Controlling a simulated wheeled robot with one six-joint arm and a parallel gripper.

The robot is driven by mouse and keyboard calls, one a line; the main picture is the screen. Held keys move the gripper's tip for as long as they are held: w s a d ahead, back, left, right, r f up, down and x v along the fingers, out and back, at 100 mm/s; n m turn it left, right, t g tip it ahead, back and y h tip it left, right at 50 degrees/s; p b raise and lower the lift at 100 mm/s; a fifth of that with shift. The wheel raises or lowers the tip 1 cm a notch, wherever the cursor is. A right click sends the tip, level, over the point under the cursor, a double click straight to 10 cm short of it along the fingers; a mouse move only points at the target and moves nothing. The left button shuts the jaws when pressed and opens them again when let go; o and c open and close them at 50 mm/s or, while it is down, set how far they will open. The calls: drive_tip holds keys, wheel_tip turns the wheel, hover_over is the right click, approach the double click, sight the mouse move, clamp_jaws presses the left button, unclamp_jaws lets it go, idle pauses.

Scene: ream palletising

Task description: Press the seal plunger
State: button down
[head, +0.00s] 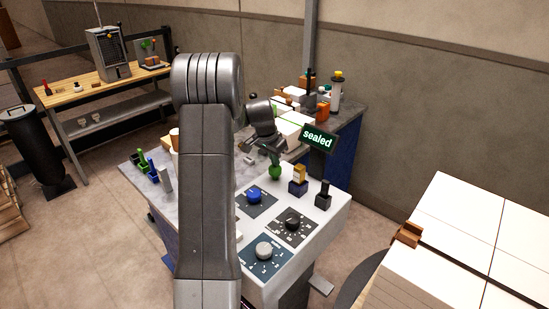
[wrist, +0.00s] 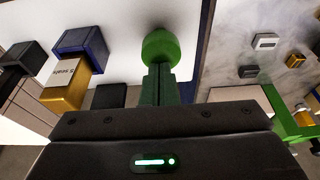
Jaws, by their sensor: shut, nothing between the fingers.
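The seal plunger appears to be the green round knob (head: 275,171) on the white console top. It also shows in the wrist view (wrist: 160,46), straight beyond my fingertips. My gripper (head: 276,158) is shut and empty, pointing down at the knob. In the wrist view its fingertips (wrist: 159,68) meet the knob's near edge; whether they touch it or stop just short I cannot tell. The fingers hide part of the knob. A dark sign (head: 318,139) behind the console reads "sealed" in green letters.
A gold block in a blue holder (head: 298,187) and a black-handled item (head: 323,195) stand right of the knob. Blue (head: 254,195), black (head: 292,219) and grey (head: 263,250) dials lie in front. White ream stacks (head: 480,235) stand at right. My arm hides the console's left-middle.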

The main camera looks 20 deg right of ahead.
drive_tip(key=shift+f+b, duration=1.3)
drive_tip(key=shift+f, duration=0.05)
drive_tip(key=shift+s, duration=0.1)
wheel_tip(320, 180, up, 5)
drive_tip(key=shift+r+p, duration=0.1)
drive_tip(key=shift+p, duration=1.15)
drive_tip(key=w+b+v, duration=0.1)
drive_tip(key=b+v, duration=0.1)
drive_tip(key=v, duration=0.7)
drive_tip(key=shift+s, duration=0.5)
